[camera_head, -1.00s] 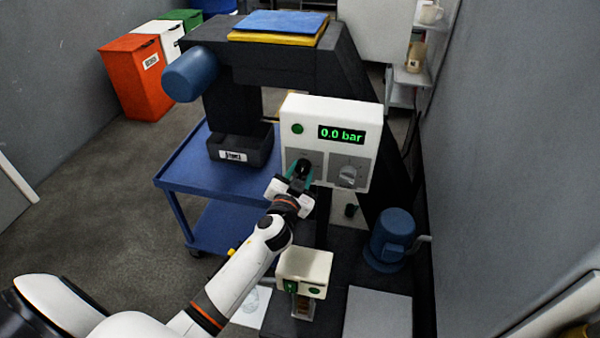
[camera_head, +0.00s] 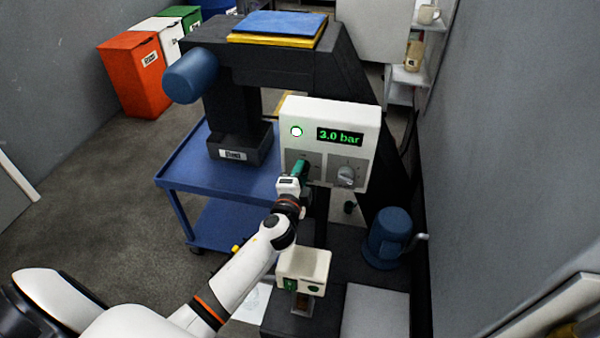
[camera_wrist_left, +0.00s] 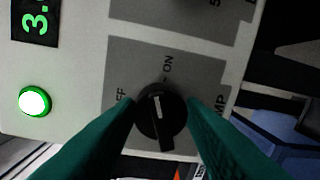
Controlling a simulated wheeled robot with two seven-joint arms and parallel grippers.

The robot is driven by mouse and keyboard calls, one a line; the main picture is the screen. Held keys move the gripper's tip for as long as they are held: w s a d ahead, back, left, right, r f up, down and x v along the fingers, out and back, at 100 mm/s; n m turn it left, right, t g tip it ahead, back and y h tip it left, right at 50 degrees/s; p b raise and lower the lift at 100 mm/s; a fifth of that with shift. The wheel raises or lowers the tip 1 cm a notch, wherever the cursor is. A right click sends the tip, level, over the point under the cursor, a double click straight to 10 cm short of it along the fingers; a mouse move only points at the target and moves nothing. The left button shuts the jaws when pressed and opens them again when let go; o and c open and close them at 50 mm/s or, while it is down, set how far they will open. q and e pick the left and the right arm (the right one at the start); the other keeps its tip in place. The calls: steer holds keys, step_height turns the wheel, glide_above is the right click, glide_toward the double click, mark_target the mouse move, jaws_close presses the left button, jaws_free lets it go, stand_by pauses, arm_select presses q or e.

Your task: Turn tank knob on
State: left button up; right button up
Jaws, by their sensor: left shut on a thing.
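A white control box (camera_head: 370,115) has a green display (camera_head: 340,137) reading 3.0 bar and a lit round lamp (camera_head: 296,131). A black knob (camera_wrist_left: 160,112) is on its lower left grey panel. In the left wrist view, its white mark points toward the ON label; the OFF label is partly covered by a finger. My left gripper (camera_head: 303,170) reaches the panel from below, its green fingers closed on both sides of the knob (camera_wrist_left: 162,108). In the head view the fingers hide the knob. My right gripper is not in view.
Below are a small white box with green buttons (camera_head: 303,266) and a blue motor (camera_head: 388,240). A blue cart (camera_head: 175,180) stands to the left, and a grey wall (camera_head: 510,150) closes the right side.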

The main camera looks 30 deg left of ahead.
arm_select(q)
steer(key=shift+f+m+p, duration=0.1)
steer(key=shift+m+p, duration=0.3)
steer(key=shift+m, duration=1.7)
steer(key=o, duration=1)
steer(key=shift+d, duration=0.1)
steer(key=b+v, duration=0.2)
steer(key=v, duration=1)
steer(key=shift+d, duration=0.1)
